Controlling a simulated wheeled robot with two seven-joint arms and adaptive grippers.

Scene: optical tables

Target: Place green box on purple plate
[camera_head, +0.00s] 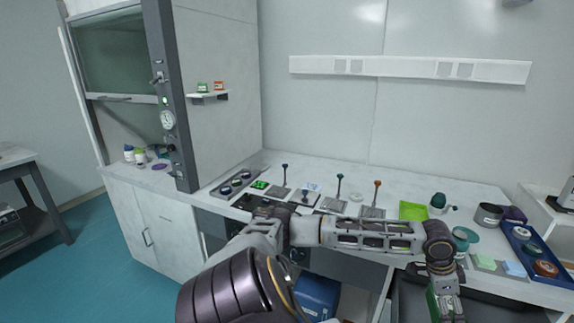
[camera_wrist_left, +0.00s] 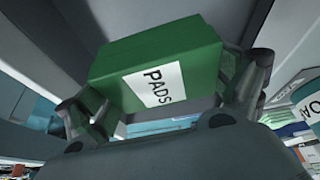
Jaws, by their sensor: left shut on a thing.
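My left gripper (camera_head: 445,292) hangs low at the right of the head view, in front of the counter. It is shut on a green box (camera_wrist_left: 150,70) with a white "PADS" label, one finger on each side in the left wrist view. Part of the green box (camera_head: 434,306) also shows in the head view, partly hidden by the gripper. A flat purple disc, seemingly the purple plate (camera_head: 160,167), lies on the fume hood floor at the left, far from the gripper. My right gripper is not in view.
Bottles (camera_head: 140,156) stand in the fume hood beside the purple disc. Small upright tools (camera_head: 338,188) and a green tray (camera_head: 413,210) occupy the middle. A wall shelf (camera_head: 208,97) holds small boxes.

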